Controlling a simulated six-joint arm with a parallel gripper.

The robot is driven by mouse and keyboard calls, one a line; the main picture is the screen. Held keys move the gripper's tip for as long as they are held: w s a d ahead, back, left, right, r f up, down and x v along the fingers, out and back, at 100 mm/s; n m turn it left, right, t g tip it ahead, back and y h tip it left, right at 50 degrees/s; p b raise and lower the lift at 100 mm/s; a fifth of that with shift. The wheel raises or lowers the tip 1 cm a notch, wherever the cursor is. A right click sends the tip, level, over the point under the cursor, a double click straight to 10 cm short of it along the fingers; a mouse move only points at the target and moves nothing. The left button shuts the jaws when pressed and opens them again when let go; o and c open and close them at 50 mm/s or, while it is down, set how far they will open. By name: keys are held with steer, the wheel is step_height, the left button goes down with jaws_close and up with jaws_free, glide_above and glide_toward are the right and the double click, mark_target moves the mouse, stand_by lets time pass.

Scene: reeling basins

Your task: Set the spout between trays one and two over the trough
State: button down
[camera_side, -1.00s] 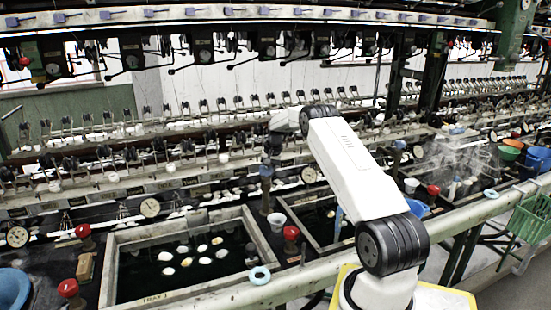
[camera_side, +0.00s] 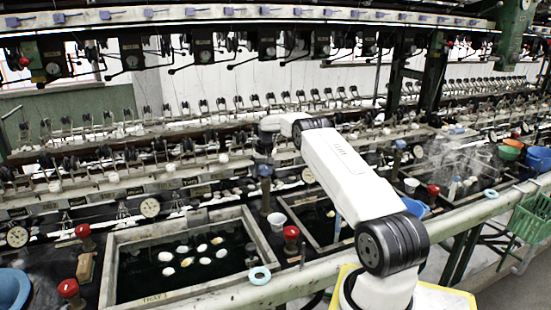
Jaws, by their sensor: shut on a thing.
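The spout between trays one and two is a dark upright post with a blue top (camera_side: 265,170). My gripper (camera_side: 264,158) is over this blue top and appears shut on it; the fingers are small and dark, so the exact hold is hard to see. Tray one (camera_side: 117,245), marked "TRAY 1", is left of the spout and holds several white cocoons in dark water. Tray two (camera_side: 310,240) is to the right, partly hidden by my arm. I cannot clearly make out the trough or which way the spout points.
A white cup (camera_side: 277,221) and a red knob (camera_side: 291,233) stand between the trays. Another blue-topped spout (camera_side: 400,145) is farther right. Dials and reeling gear line the back. Blue basin (camera_side: 12,290) at left.

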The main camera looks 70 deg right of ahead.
steer(key=shift+r, duration=0.1)
steer(key=c, duration=0.5)
jaws_free()
steer(key=shift+c, duration=0.2)
step_height(320, 180, up, 8)
steer(key=s+d, duration=0.1)
steer(key=shift+f, duration=0.2)
